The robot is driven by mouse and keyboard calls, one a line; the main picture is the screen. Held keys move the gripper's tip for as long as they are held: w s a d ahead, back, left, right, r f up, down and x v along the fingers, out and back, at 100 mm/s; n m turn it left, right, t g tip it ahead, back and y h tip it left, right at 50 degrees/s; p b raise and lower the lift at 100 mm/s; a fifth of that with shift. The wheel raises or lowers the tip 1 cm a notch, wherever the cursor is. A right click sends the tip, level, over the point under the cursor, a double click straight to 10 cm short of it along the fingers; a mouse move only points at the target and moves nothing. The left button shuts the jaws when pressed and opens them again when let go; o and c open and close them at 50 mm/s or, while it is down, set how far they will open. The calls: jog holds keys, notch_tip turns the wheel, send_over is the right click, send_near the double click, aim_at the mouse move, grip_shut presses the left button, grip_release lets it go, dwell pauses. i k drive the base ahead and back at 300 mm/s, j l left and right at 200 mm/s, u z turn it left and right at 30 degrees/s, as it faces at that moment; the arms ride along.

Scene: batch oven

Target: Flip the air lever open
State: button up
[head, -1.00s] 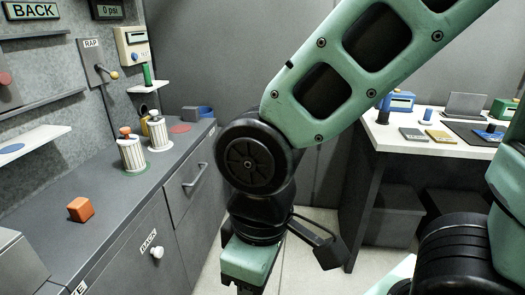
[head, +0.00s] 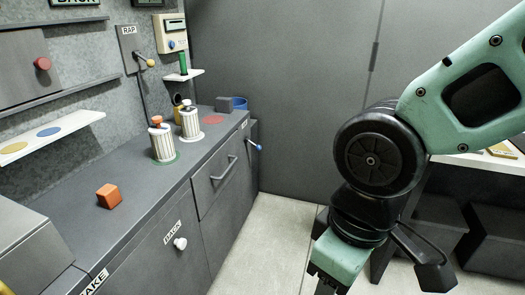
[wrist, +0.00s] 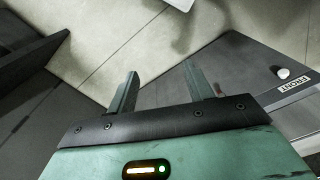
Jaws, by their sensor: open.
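No lever in view carries a readable AIR label. A lever with a blue knob (head: 255,146) sticks out at the far end of the counter in the head view. Another lever, with a yellow ball (head: 150,62), is on the wall plate marked RAP (head: 129,44). My gripper (wrist: 163,82) is open and empty in the wrist view, pointing at the floor. In the head view it is at the bottom edge, its fingers partly cut off, well apart from both levers.
Pale floor (head: 270,235) lies clear between counter and arm.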

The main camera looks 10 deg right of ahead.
aim_at(258, 148)
jog(key=i+l+u, duration=0.1)
jog(key=i, duration=0.45)
jog(key=i+l+u, duration=0.1)
jog(key=i+l, duration=0.6)
jog(key=i, duration=0.35)
jog(key=j+u, duration=0.05)
